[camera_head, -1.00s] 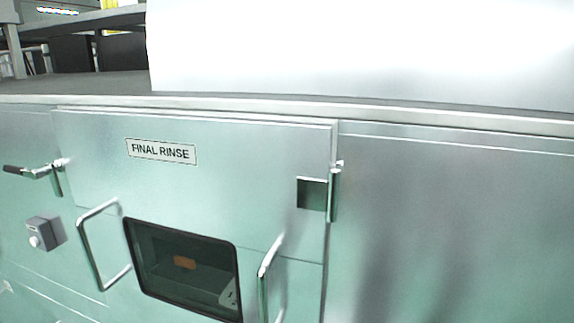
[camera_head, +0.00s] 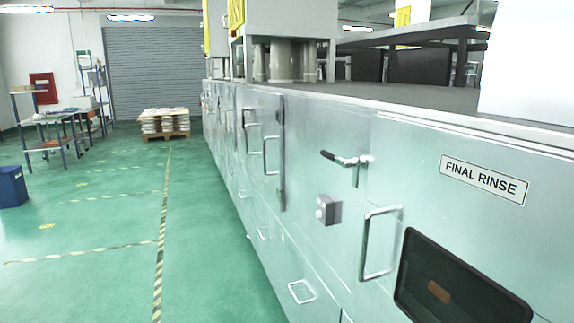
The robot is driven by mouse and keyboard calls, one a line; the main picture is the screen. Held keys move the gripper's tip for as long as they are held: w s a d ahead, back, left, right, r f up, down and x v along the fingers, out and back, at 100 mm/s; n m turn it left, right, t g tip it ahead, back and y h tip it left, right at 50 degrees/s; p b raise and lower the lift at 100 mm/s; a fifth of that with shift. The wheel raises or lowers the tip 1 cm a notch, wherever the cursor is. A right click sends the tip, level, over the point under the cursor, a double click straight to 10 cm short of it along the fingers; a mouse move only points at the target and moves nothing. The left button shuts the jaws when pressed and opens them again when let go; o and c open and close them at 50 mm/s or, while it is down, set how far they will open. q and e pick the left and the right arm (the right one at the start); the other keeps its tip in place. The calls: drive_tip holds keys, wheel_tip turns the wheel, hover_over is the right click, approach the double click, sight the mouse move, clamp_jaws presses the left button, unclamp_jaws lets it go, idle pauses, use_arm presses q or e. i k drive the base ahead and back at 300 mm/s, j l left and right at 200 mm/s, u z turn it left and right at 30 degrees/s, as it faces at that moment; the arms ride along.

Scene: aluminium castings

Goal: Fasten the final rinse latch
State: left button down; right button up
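The final rinse door carries a white label reading FINAL RINSE (camera_head: 484,180) at the right of the head view. The latch (camera_head: 347,159), a lever with a dark grip, is at the door's upper left edge. Its lever lies roughly level and its grip points left, away from the door. A D-shaped door handle (camera_head: 378,243) is below the latch. A dark window (camera_head: 459,284) shows a small orange-brown thing inside. The door appears to lie flush with the machine front. Neither of my grippers is in view.
A grey switch box (camera_head: 328,210) is on the panel left of the door. More handles (camera_head: 271,155) line the long machine. Green floor (camera_head: 110,225) is open to the left. A loaded pallet (camera_head: 165,123), shelving (camera_head: 60,125) and a blue bin (camera_head: 12,187) stand farther off.

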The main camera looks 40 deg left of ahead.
sight(362, 161)
drive_tip(key=u, duration=0.8)
